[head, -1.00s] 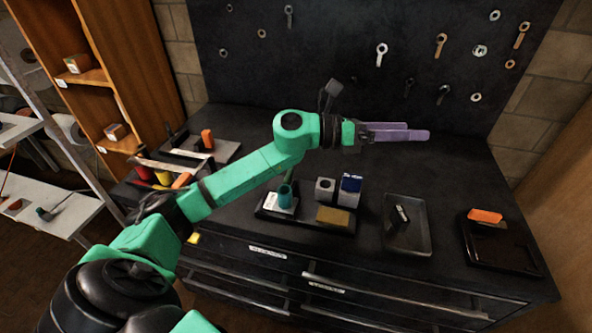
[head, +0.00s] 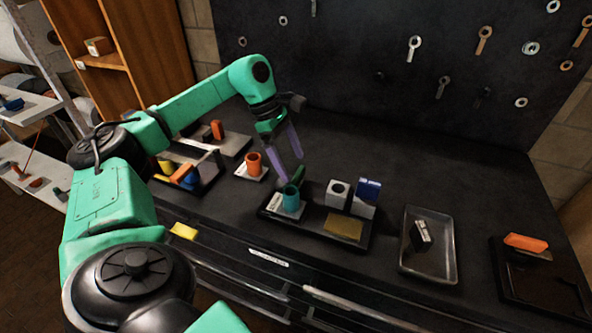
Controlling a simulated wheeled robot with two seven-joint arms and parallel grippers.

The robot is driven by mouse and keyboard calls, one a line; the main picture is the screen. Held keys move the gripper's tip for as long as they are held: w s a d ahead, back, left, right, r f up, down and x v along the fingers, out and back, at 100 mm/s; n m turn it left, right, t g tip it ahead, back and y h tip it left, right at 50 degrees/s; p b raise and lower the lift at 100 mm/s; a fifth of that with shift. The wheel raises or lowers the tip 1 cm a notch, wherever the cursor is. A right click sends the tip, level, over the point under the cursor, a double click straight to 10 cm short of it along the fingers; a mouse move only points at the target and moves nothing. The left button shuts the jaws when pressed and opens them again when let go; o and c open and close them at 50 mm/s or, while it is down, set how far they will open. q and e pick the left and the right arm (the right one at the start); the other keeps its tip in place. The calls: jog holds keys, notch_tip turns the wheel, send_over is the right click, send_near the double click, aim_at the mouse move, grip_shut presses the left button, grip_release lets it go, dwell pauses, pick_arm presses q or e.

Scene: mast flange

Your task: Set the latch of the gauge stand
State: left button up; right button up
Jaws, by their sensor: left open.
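A dark tray (head: 300,232) on the bench bears a teal cylinder (head: 291,199) on a pale labelled plate, a grey block with a round hole (head: 338,194), a blue-topped block (head: 367,190) and a yellow-brown plate (head: 343,226). A dark green piece (head: 294,180) stands just behind the teal cylinder. No part is clearly marked as the gauge stand or its latch, so I cannot tell which they are. My left gripper (head: 291,170) is open and empty, its purple fingers pointing down close by the green piece; contact cannot be told. My right gripper is out of view.
An orange cylinder (head: 253,164) on a pale plate stands left of the gripper. A metal tray (head: 450,262) with a small black-and-white part lies to the right. Beyond it is a dark tray with an orange block (head: 525,241). The bench behind is clear up to the tool board.

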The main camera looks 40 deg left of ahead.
aim_at(297, 173)
pick_arm(q)
jog(key=x, duration=0.3)
jog(key=shift+d+f, duration=0.15)
jog(key=shift+f, duration=0.05)
jog(key=c, duration=1.1)
jog(key=shift+o, duration=0.2)
